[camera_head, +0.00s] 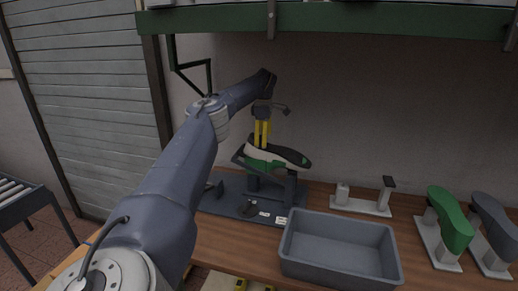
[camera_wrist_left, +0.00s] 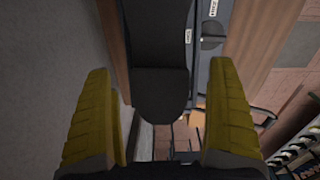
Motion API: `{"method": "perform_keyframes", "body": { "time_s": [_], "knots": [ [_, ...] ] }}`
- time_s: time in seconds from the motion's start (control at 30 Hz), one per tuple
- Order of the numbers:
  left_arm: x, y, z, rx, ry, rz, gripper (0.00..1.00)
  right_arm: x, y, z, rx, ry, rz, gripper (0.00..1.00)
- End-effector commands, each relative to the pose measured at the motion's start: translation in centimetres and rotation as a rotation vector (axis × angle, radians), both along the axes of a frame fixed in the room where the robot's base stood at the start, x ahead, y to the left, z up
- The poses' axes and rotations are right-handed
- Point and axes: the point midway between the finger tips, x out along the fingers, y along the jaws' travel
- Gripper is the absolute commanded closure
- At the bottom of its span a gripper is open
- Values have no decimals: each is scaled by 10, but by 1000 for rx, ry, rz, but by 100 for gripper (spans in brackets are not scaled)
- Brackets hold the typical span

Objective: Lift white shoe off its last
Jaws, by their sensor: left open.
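The shoe (camera_head: 281,155), white with green patches and a black sole, sits sole up and tilted on a dark stand (camera_head: 235,203). The last inside it is hidden. My left gripper (camera_head: 262,145) reaches down to the shoe from above, its yellow fingers open. In the left wrist view a dark rounded sole end (camera_wrist_left: 160,92) lies between the spread fingers (camera_wrist_left: 160,72), with gaps on both sides. I cannot tell whether a finger touches the shoe in the head view. Two yellow tips at the bottom edge look like my right gripper (camera_head: 255,286); the rest is cut off.
A grey bin (camera_head: 342,280) stands in front of the stand, to its right. Behind it is a light base with two posts (camera_head: 361,206). A green last (camera_head: 450,220) and a grey last (camera_head: 494,226) stand at the right. A green beam (camera_head: 330,22) crosses above.

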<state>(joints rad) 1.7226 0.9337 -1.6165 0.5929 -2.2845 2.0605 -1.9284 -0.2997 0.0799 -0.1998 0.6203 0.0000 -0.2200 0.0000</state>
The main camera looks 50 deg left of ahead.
Motion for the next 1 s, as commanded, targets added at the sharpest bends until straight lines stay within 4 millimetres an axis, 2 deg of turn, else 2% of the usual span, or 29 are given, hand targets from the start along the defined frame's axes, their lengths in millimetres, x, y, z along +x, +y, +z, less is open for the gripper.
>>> {"method": "perform_keyframes", "body": {
  "time_s": [0.1,0.3,0.5,0.83,0.87,1.0],
  "knots": [
    [4,-4,-17,-1,2,-6,9,0,0,0,0,0,0,0],
    [8,-7,-34,0,1,-12,9,0,0,0,0,0,0,0],
    [10,-9,-42,-1,0,-13,9,0,0,0,0,0,0,0],
    [11,-9,-43,-1,0,-14,9,-1,0,0,0,1,0,0],
    [11,-9,-43,-1,0,-14,11,-1,0,0,0,1,0,0],
    [11,-9,-43,-1,0,-14,27,-1,0,0,0,1,0,0]
  ]
}}
